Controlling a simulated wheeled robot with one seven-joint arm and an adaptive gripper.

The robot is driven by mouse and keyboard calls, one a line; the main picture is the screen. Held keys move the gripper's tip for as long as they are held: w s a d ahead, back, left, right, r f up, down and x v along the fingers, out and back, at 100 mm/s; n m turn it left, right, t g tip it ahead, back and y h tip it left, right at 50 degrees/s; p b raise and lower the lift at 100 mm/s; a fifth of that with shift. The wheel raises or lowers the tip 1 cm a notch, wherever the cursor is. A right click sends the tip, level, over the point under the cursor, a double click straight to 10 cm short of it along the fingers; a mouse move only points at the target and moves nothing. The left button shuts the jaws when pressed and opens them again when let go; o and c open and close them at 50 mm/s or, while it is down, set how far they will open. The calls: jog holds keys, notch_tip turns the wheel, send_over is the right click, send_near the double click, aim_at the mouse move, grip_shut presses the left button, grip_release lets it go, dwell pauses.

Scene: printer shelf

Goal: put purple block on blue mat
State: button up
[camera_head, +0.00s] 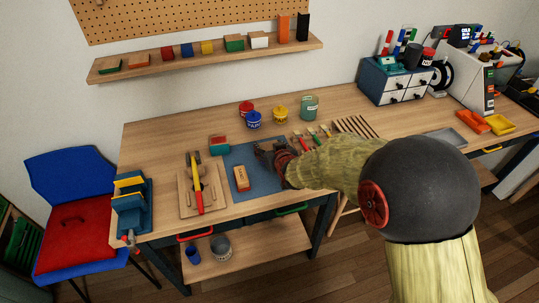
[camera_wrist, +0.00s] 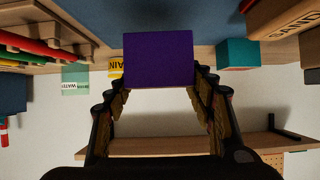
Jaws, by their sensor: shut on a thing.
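My gripper (camera_head: 268,157) is over the blue mat (camera_head: 262,178) in the head view, reaching in from the right. In the wrist view my gripper (camera_wrist: 157,82) is shut on the purple block (camera_wrist: 158,58), which sits between its two fingers. The blue mat (camera_wrist: 165,14) shows at the top edge of the wrist view, behind the block. The purple block cannot be made out in the head view, where my gripper hides it. I cannot tell whether the block touches the mat.
A tan sanding block (camera_head: 241,178) lies on the mat's left part, close to my gripper. A red and teal block (camera_head: 219,145) stands at the mat's back left corner. A board with a hammer (camera_head: 197,185) lies left. Paint cans (camera_head: 253,120) stand behind; brushes (camera_head: 312,138) lie behind right.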

jog(key=shift+f+b, duration=0.35)
jog(key=shift+f, duration=1.25)
jog(key=shift+f, duration=0.2)
jog(key=o, duration=1.2)
jog(key=shift+o, duration=0.2)
